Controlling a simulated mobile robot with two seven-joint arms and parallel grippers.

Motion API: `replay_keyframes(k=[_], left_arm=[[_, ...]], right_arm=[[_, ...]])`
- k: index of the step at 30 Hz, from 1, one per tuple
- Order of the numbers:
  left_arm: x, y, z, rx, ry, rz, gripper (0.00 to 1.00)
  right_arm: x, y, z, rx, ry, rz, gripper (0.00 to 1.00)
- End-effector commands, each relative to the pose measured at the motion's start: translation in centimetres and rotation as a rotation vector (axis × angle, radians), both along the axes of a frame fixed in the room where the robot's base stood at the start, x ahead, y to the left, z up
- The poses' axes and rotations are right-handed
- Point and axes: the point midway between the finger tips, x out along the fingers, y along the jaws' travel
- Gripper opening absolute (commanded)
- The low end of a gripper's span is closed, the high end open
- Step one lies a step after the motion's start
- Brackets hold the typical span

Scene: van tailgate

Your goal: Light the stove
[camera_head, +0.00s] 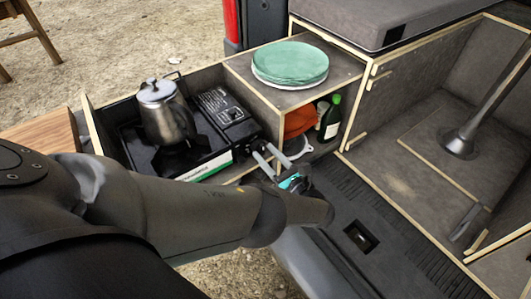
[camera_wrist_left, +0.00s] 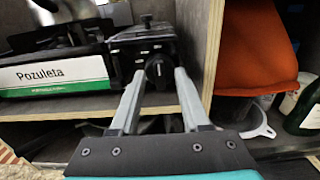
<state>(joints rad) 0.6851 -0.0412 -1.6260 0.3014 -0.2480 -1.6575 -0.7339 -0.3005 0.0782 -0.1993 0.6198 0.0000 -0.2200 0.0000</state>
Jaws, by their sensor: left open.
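The black portable gas stove (camera_head: 205,150) sits in the pull-out wooden drawer, with a steel kettle (camera_head: 167,112) standing on it. In the left wrist view, the stove's front panel (camera_wrist_left: 62,78) has a white and green "Pozuleta" label. Its black knob (camera_wrist_left: 158,70) with a white mark faces the camera. My left gripper (camera_head: 265,153) is at the right front of the stove. In the left wrist view, its open fingers (camera_wrist_left: 159,75) appear on either side of the knob; I cannot tell whether they touch it. No flame shows; the kettle hides much of the burner. My right gripper is out of view.
Right of the stove is a wooden compartment with green plates (camera_head: 290,62) on top. An orange item (camera_head: 299,121) and a dark green bottle (camera_head: 330,118) stand inside. A wooden divider (camera_wrist_left: 203,45) rises close to my left gripper's right side.

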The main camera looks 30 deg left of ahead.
Motion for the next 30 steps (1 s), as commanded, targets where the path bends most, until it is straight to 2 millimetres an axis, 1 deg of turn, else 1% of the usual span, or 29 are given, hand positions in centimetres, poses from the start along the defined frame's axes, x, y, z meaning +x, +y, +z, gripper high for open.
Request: replay_keyframes(k=[2, 14, 30], left_arm=[[0.01, 0.0, 0.01, 0.0, 0.0, 0.0, 0.45], [0.01, 0.04, 0.0, 0.0, 0.0, 0.0, 0.0], [0.01, 0.09, 0.0, -0.003, -0.01, 0.001, 0.0]], right_arm=[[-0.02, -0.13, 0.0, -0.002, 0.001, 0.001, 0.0], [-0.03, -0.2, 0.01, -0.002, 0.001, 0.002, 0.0], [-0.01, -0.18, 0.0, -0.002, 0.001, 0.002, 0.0]])
